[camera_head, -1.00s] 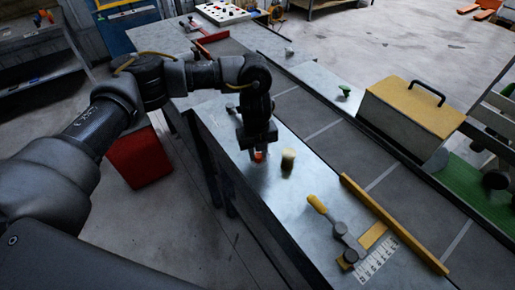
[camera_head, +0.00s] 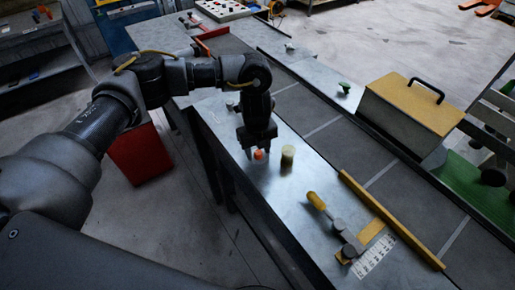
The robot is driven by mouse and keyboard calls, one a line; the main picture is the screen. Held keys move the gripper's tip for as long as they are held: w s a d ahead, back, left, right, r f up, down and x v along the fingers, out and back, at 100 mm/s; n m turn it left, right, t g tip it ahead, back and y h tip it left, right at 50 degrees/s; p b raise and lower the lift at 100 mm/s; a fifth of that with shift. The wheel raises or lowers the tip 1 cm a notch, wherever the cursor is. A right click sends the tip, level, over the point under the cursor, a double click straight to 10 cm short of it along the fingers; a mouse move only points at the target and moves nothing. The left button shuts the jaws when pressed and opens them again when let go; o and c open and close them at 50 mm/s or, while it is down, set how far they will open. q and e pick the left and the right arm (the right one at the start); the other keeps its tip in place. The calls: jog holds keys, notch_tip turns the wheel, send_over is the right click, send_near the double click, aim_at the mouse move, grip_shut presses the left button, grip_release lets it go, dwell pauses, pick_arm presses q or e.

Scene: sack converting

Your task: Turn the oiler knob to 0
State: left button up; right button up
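A small orange-red knob (camera_head: 259,154) sits on the metal bench top. Just to its right stands a short upright cylinder with a pale yellowish body (camera_head: 288,156), which looks like the oiler's cup. My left gripper (camera_head: 258,148) points down right at the knob, its fingertips partly covering it. The fingers are dark and small here, so I cannot tell whether they grip the knob or stand apart around it. No mark or number on the knob is readable. My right gripper is not in view.
A yellow-handled lever (camera_head: 317,201) lies nearer on the bench beside a white scale plate (camera_head: 373,257). A long yellow rail (camera_head: 392,220) borders the grey conveyor belt (camera_head: 325,137). A yellow-topped box with a black handle (camera_head: 415,105) stands beyond. A red bin (camera_head: 139,155) is on the floor.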

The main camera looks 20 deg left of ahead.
aim_at(256, 152)
pick_arm(q)
jog(key=shift+r, duration=0.3)
notch_tip(256, 152, up, 10)
jog(key=b, duration=0.2)
jog(key=shift+a+r, duration=0.15)
jog(key=shift+a, duration=0.05)
jog(key=shift+s, duration=0.1)
dwell(0.3)
